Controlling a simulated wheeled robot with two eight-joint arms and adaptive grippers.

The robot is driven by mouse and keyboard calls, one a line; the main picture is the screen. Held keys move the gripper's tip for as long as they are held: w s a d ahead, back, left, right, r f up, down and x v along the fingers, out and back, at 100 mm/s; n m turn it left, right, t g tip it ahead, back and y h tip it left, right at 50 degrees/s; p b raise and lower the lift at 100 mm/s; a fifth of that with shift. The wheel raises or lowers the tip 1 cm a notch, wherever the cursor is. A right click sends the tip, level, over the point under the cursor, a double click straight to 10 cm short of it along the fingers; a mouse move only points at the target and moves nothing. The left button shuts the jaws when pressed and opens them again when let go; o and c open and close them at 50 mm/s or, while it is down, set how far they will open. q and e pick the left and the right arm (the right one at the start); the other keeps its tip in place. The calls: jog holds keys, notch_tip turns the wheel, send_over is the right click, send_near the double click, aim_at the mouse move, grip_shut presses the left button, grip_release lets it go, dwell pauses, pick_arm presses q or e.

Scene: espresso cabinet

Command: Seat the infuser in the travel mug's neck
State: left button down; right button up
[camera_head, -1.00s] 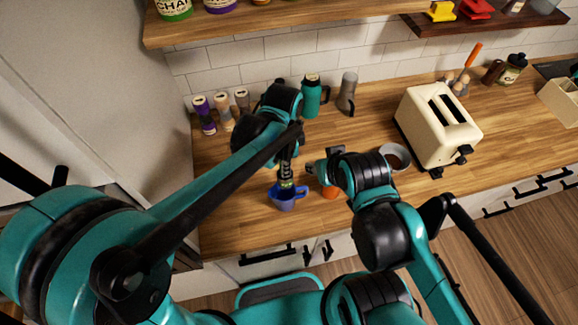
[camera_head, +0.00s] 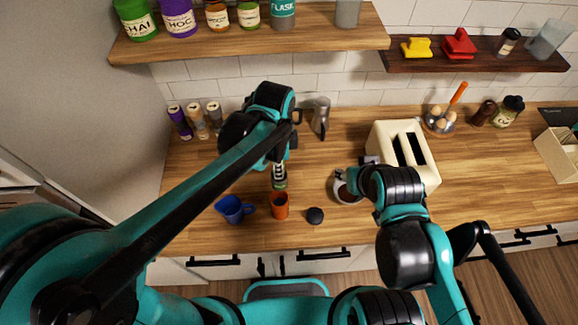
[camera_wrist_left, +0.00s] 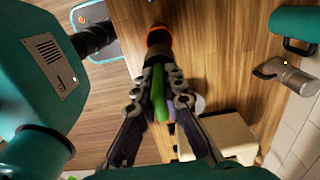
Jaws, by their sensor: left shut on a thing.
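My left gripper (camera_head: 279,181) is shut on the infuser (camera_wrist_left: 158,95), which shows as a slim green piece between the fingers in the left wrist view. In the head view the gripper points down just behind an orange cup (camera_head: 279,207), which looks like the travel mug. The cup stands upright with its dark mouth up. Its orange rim also shows in the left wrist view (camera_wrist_left: 158,35), beyond the fingertips. The infuser looks apart from the cup; its lower end is hard to make out. My right gripper (camera_head: 354,180) is mostly hidden by its arm, near a pale round container (camera_head: 344,194).
A blue mug (camera_head: 233,209) stands left of the orange cup, and a small black round piece (camera_head: 315,215) lies to its right. A cream toaster (camera_head: 413,150) stands at the right. A grey metal pot (camera_head: 321,118) is behind.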

pick_arm(q)
jog(key=shift+a+f+b, duration=0.3)
jog(key=shift+f+b, duration=0.1)
jog(key=b, duration=1.2)
send_over(279, 196)
jog(key=s, duration=0.3)
notch_tip(279, 196, down, 16)
jog(key=shift+w+f, duration=0.1)
jog(key=c, duration=1.5)
grip_release()
jog(key=shift+c, duration=0.2)
